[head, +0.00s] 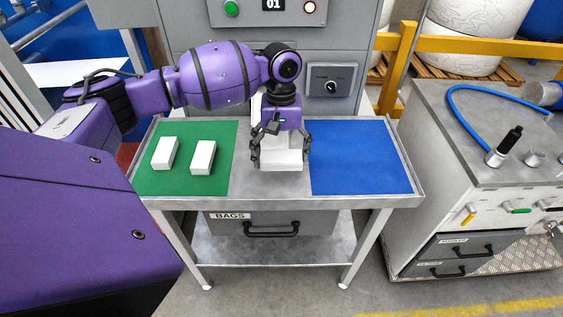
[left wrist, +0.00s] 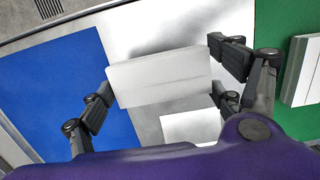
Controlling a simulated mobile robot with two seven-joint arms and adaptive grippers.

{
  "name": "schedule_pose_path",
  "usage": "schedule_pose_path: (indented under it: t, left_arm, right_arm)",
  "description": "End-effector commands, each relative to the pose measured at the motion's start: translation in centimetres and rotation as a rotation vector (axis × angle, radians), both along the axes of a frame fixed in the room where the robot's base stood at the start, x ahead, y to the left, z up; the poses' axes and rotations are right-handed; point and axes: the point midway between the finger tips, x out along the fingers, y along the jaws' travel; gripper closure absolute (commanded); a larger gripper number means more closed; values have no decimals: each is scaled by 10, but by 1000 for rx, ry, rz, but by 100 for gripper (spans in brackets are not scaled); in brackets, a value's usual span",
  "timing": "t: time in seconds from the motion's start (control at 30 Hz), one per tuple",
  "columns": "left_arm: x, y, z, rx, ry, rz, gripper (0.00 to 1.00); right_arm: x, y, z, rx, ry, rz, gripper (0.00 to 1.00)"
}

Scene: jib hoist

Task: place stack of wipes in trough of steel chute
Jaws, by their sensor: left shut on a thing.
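My left gripper (head: 280,157) is over the bare steel strip between the green and blue mats, fingers pointing down. It is shut on a white block-shaped stack of wipes (left wrist: 160,77), held crosswise between its fingers in the left wrist view. Another white flat-faced shape (left wrist: 190,127) shows below and partly behind the held stack; I cannot tell what it is. Two more white stacks, a left one (head: 165,153) and a right one (head: 203,157), lie apart on the green mat (head: 223,140). I cannot make out a steel chute. My right gripper is not in view.
The blue mat (head: 360,157) at the table's right is empty. The steel table (head: 245,183) has a raised rim; a BAGS drawer (head: 270,226) is underneath. A grey control cabinet (head: 215,25) stands behind. A workbench with a blue hose (head: 480,92) stands right.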

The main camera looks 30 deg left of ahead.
Motion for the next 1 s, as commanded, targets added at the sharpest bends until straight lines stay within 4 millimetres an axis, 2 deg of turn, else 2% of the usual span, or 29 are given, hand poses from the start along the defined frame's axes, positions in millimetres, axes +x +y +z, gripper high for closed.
schedule_pose_path:
  t: [0.27, 0.67, 0.7, 0.8, 1.0]
  left_arm:
    - [4, 4, -36, 0, 1, 0, 46]
    - [4, 4, -40, 1, -2, 1, 46]
    - [4, 4, -40, 1, -2, 1, 9]
    - [4, 4, -40, 1, -2, 1, 0]
    - [4, 4, -40, 1, -2, 1, 0]
  right_arm:
    - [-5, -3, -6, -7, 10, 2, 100]
    - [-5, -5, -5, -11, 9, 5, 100]
    - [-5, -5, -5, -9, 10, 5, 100]
    - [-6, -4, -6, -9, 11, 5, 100]
    - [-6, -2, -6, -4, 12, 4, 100]
